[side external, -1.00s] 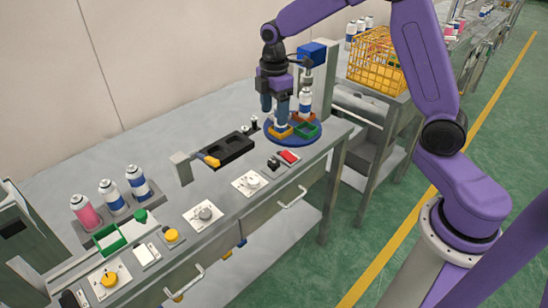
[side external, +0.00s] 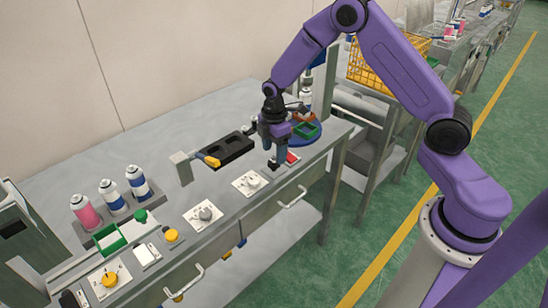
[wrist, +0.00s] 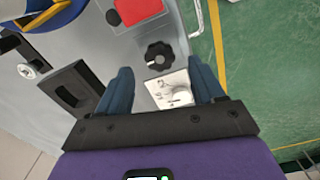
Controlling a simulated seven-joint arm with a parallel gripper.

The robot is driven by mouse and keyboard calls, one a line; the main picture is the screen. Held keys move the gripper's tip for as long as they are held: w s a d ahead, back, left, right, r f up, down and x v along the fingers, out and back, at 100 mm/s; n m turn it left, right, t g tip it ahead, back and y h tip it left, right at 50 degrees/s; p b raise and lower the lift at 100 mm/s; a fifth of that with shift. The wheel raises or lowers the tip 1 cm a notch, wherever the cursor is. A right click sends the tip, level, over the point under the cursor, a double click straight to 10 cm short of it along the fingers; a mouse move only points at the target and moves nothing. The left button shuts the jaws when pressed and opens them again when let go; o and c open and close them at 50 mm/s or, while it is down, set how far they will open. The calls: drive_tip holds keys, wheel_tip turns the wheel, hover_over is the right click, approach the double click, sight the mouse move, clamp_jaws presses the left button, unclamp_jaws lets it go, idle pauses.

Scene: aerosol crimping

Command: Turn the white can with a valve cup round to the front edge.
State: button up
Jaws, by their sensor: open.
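The blue turntable (side external: 318,139) stands at the right end of the bench, with a green nest (side external: 308,129) and an orange nest on it. A white can (side external: 306,97) shows at its back, partly behind my wrist; its valve cup cannot be made out. The turntable's edge also shows at the top left of the wrist view (wrist: 68,14). My gripper (side external: 275,162) points down over the front controls, left of the turntable, open and empty. In the wrist view its fingers (wrist: 161,88) are spread, with the black knob (wrist: 159,55) ahead between them.
A red button (wrist: 140,10) lies beside the knob. A white dial plate (wrist: 172,92) and a black tray (side external: 232,147) are close by. Several cans (side external: 110,195) stand at the left. A yellow crate (side external: 412,50) is behind the turntable.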

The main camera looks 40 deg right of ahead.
sight(274, 162)
drive_tip(key=shift+f, duration=1.75)
drive_tip(key=shift+c, duration=0.4)
drive_tip(key=c, duration=1)
